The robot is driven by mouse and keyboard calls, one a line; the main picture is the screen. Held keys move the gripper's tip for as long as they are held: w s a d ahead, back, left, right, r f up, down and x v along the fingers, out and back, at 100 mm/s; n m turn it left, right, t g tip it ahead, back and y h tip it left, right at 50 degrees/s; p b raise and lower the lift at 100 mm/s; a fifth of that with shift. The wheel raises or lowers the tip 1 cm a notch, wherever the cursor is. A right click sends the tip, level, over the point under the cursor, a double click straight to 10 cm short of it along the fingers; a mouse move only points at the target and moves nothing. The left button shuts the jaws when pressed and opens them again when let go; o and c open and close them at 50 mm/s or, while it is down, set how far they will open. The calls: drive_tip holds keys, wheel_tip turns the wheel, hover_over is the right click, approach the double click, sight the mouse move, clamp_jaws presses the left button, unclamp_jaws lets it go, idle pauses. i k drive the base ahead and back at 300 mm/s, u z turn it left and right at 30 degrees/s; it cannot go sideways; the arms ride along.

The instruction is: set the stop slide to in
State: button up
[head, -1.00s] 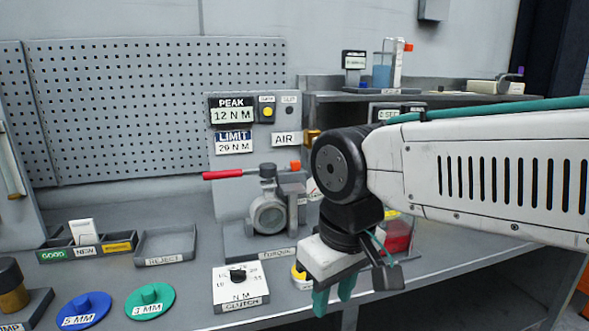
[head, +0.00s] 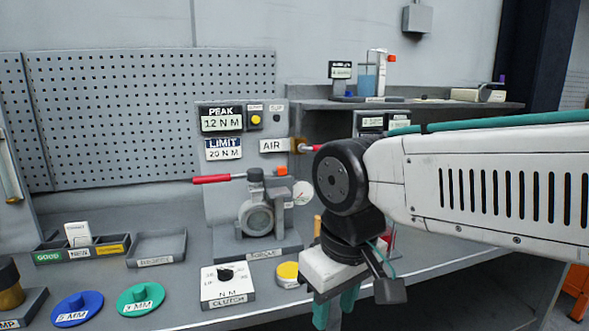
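The torque fixture (head: 257,215) stands on the bench at centre, with a round grey valve body, a red-handled lever (head: 212,179) pointing left and an orange block (head: 281,171) at its upper right. No part is clearly labelled as the stop slide, so I cannot tell which part it is or its setting. My gripper (head: 335,309) hangs at the bench's front edge, right of and nearer than the fixture. Its teal fingers point down and look apart, with nothing seen between them. My arm hides part of the bench right of the fixture.
A clutch dial box (head: 228,288) and a yellow-topped round piece (head: 288,272) lie left of my gripper. The AIR panel (head: 274,146) stands behind the fixture. Blue (head: 84,308) and green (head: 141,298) discs and a reject tray (head: 158,249) are at left. A raised shelf (head: 420,104) runs behind my arm.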

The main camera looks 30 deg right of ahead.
sight(282, 171)
drive_tip(key=z, duration=0.4)
drive_tip(key=i, duration=0.95)
drive_tip(key=u, duration=0.2)
